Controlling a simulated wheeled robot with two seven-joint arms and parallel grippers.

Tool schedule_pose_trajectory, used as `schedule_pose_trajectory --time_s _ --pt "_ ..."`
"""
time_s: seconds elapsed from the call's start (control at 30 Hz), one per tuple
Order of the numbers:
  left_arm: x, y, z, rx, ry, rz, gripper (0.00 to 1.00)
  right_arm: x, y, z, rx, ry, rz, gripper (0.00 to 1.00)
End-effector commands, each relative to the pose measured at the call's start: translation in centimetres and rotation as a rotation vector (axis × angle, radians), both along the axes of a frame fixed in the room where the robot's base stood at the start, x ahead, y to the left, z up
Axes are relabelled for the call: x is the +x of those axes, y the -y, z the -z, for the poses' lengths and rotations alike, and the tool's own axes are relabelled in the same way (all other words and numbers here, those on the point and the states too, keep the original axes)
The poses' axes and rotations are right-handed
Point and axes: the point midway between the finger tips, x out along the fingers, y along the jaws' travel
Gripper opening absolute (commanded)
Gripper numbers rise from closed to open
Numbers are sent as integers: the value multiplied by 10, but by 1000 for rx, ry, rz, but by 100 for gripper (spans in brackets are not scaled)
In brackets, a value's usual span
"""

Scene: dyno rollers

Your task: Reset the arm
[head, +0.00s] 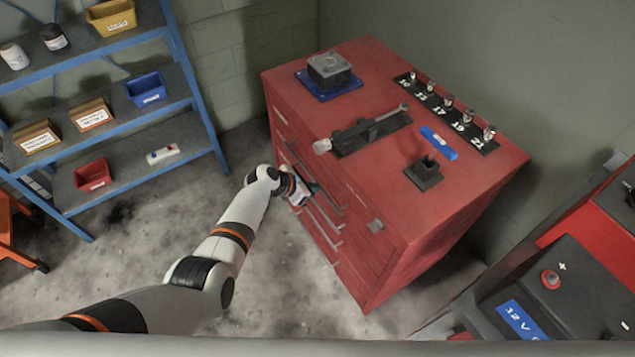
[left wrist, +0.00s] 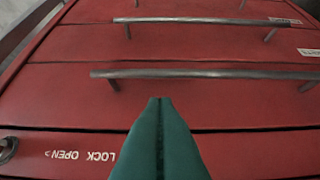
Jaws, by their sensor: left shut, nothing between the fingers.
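My left arm (head: 215,265) reaches in from the lower left of the head view toward the front of a red tool cabinet (head: 390,150). My left gripper (head: 314,187) is at the cabinet's drawer fronts, partly hidden by my own wrist. In the left wrist view its green fingers (left wrist: 159,135) are closed together with nothing between them. They point at the drawer fronts, just below a metal drawer handle (left wrist: 205,74) in that picture. I cannot tell whether the fingertips touch the cabinet. The drawers look shut. My right gripper is not in view.
The cabinet top holds a grey block on a blue base (head: 330,75), a vise-like tool (head: 370,132), a socket rack (head: 448,112) and a blue item (head: 438,143). A blue shelf (head: 180,95) with bins stands left. A large battery (head: 555,290) is lower right. Floor between shelf and cabinet is clear.

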Motion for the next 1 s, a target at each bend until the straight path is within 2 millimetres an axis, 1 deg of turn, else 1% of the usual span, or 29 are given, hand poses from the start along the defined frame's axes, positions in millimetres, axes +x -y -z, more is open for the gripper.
schedule_pose_trajectory --time_s 0.03,0.1,0.3,0.47,0.53,0.57,0.67,0.7,0.77,0.8,0.87,0.9,0.97,1.0 --pt "-1 -2 -9 0 -2 0 0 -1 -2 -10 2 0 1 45" --pt "-2 -3 -12 0 -1 1 0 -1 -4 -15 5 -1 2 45" --pt "-3 -6 -13 2 -1 1 0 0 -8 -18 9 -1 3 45" --pt "-4 -7 -9 8 -1 5 0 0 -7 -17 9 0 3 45" --pt "-11 -11 3 34 8 23 0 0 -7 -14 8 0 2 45" --pt "-16 -14 12 54 14 36 0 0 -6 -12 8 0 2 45" --pt "-43 -29 55 163 52 119 0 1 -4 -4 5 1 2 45" --pt "-59 -38 77 222 73 171 0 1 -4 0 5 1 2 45" --pt "-86 -52 112 317 106 264 0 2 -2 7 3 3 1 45" --pt "-106 -62 134 383 130 337 0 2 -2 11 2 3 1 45" --pt "-136 -77 166 479 164 452 0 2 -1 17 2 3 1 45" --pt "-158 -87 186 538 185 535 0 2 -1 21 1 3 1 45" --pt "-191 -101 215 623 216 668 0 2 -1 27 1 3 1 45" --pt "-215 -111 233 676 237 763 0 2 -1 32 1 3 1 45"
